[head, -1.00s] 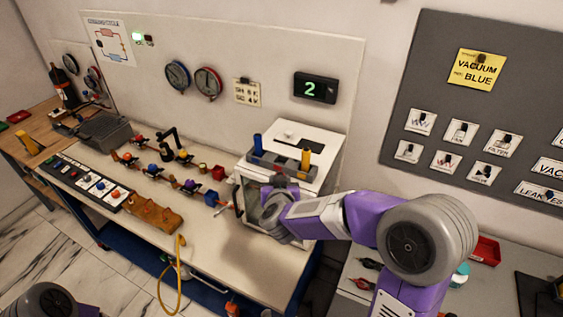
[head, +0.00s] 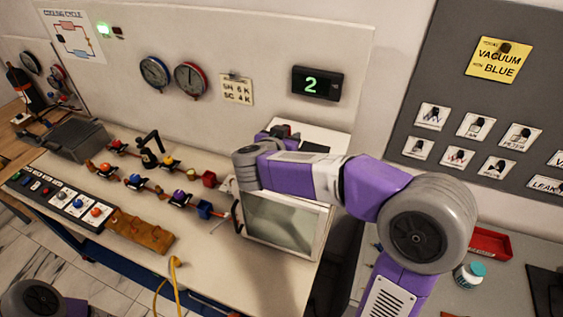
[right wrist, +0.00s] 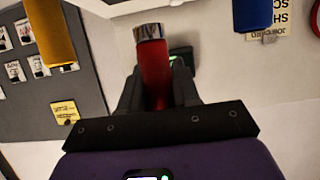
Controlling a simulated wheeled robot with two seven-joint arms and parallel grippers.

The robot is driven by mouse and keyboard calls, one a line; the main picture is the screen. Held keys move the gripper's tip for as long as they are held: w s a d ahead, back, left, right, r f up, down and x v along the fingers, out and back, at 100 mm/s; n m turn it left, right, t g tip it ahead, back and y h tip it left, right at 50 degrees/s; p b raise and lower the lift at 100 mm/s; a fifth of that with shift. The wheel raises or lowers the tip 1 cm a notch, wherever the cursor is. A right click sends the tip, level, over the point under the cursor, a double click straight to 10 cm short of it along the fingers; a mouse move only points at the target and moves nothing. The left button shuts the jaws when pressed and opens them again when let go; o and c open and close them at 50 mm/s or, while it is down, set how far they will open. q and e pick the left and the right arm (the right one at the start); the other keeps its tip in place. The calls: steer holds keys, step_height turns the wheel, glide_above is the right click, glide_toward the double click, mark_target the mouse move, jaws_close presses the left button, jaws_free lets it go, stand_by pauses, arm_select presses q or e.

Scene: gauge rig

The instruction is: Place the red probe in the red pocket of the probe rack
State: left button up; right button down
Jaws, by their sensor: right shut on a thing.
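The red probe (right wrist: 155,72) with a silver end stands between the fingers of my right gripper (right wrist: 157,88) in the right wrist view. The gripper is shut on it. A yellow probe (right wrist: 50,35) shows at upper left and a blue probe (right wrist: 252,14) at upper right of that view, both apart from the fingers. In the head view my right gripper (head: 281,131) is over the top of the white box (head: 318,133), and my arm hides most of that top, including the probe rack. I cannot tell whether the red probe touches the rack. My left gripper is out of view.
The white box has a glass front (head: 280,225) and stands near the wall panel with its display (head: 316,84). Coloured valves (head: 135,181) on pipes and a brown holder (head: 140,231) lie left on the bench. A red tray (head: 490,243) sits on the right-hand table.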

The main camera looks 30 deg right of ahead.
step_height(320, 180, down, 2)
steer(key=shift+s+f, duration=0.15)
steer(key=shift+f, duration=0.1)
steer(key=shift+f+b, duration=0.9)
steer(key=shift+f, duration=1.6)
steer(key=shift+f, duration=0.1)
steer(key=c, duration=0.8)
jaws_free()
steer(key=shift+f, duration=0.1)
steer(key=shift+r, duration=0.25)
steer(key=p+v, duration=0.1)
steer(key=v, duration=1.1)
